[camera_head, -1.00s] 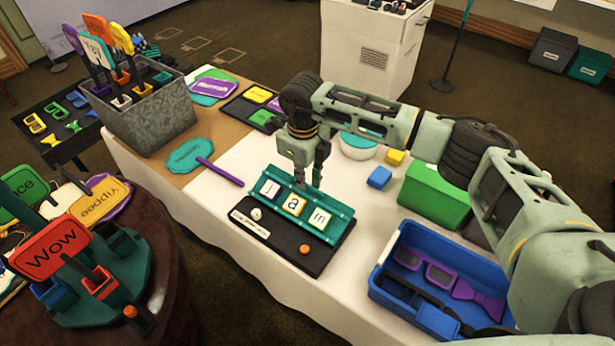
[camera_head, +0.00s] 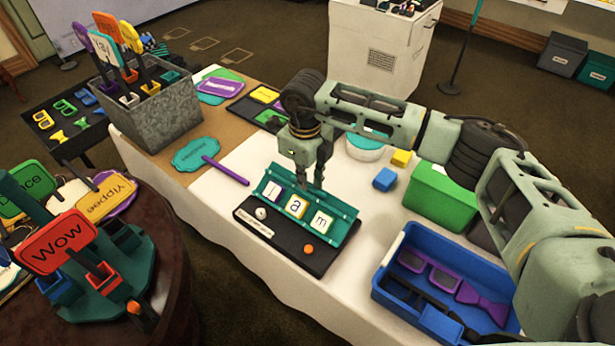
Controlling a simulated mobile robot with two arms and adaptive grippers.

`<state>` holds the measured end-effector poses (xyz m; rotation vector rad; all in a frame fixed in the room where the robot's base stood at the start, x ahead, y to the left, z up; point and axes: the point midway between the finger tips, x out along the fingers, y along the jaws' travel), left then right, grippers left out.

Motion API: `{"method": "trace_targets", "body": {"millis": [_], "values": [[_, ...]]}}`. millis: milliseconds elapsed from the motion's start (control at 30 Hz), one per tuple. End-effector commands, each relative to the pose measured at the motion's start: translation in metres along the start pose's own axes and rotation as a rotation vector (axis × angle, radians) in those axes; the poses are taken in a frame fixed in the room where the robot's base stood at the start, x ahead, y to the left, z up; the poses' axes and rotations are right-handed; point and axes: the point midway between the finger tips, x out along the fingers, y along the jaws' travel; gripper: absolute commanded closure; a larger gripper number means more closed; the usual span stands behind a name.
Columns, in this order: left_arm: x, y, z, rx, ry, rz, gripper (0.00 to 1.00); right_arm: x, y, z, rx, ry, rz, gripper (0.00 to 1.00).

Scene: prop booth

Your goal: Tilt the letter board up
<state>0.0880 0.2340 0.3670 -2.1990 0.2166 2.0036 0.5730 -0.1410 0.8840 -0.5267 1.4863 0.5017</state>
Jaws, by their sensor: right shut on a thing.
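The letter board (camera_head: 345,228) is a teal panel with three letter tiles, "I", "a" and "m" (camera_head: 321,221). It leans tilted, its far edge raised, on a black base (camera_head: 283,250). The base carries a white knob (camera_head: 260,213) and an orange knob (camera_head: 309,249). My right gripper (camera_head: 311,185) points down at the panel's far upper edge and is shut on it; the panel partly hides the fingertips. My left gripper is not in view.
A blue bin (camera_head: 388,293) with purple props stands at the right, near a green box (camera_head: 440,196). A blue block (camera_head: 385,179) lies behind the board. A purple stick (camera_head: 225,170) and a teal sign (camera_head: 195,154) lie to its left.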

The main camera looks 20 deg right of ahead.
Motion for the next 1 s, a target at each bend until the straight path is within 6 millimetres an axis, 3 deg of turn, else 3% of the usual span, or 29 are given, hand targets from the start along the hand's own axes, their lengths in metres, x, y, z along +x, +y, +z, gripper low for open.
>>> {"method": "trace_targets", "body": {"millis": [33,67,100,300,1000], "values": [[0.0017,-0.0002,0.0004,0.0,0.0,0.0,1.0,0.0124,0.017,-0.0029,-0.01,0.014,0.034,1.0],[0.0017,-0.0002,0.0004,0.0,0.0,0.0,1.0,0.0124,0.017,-0.0029,-0.01,0.014,0.034,1.0],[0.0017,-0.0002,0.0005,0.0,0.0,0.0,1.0,0.0124,0.017,-0.0029,-0.01,0.014,0.034,0.9],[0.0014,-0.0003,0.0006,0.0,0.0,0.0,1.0,0.012,0.0166,-0.0033,-0.011,0.016,0.035,0.73],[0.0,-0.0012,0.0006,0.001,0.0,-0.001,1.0,0.0064,0.0118,-0.0017,-0.008,0.009,0.028,0.73]]}}
